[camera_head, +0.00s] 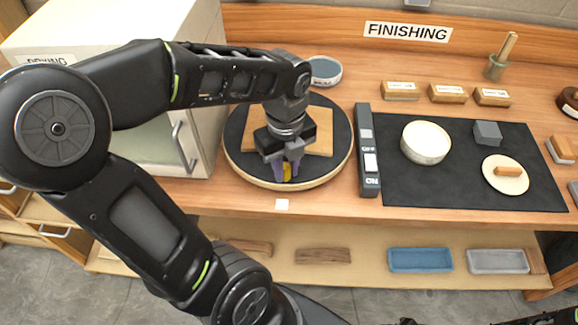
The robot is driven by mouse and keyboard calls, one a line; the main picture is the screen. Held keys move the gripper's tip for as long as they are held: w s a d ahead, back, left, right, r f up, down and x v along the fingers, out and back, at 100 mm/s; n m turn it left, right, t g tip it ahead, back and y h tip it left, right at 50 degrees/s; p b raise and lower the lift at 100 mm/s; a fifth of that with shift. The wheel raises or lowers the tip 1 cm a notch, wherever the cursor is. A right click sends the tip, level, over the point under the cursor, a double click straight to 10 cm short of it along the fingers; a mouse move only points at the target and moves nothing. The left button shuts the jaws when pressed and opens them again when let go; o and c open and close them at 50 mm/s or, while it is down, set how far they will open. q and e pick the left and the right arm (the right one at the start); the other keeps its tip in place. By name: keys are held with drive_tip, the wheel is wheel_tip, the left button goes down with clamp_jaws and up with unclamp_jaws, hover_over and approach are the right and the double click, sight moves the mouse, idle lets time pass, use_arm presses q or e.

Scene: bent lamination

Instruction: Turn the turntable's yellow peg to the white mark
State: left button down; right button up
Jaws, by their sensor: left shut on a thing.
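The turntable (335,125) is a round dark disc with a wooden rim on the bench, with a square wooden board (322,135) on top. The yellow peg (286,172) stands near its front edge. My left gripper (284,172) reaches down over the disc, and its purple-grey fingers are shut around the peg, partly hiding it. The white mark (282,204) is a small square on the bench just in front of the turntable, almost straight below the peg in the picture. My right gripper is not in view.
A white cabinet (190,60) stands to the left. A round tin (325,71) sits behind.

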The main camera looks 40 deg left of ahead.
use_arm(q)
drive_tip(key=shift+s+a, duration=0.25)
drive_tip(key=shift+a, duration=0.05)
idle(0.4)
drive_tip(key=c, duration=1.3)
unclamp_jaws()
drive_tip(key=shift+o, duration=0.2)
drive_tip(key=shift+r, duration=0.1)
wheel_tip(320, 180, up, 8)
drive_tip(key=shift+f, duration=0.2)
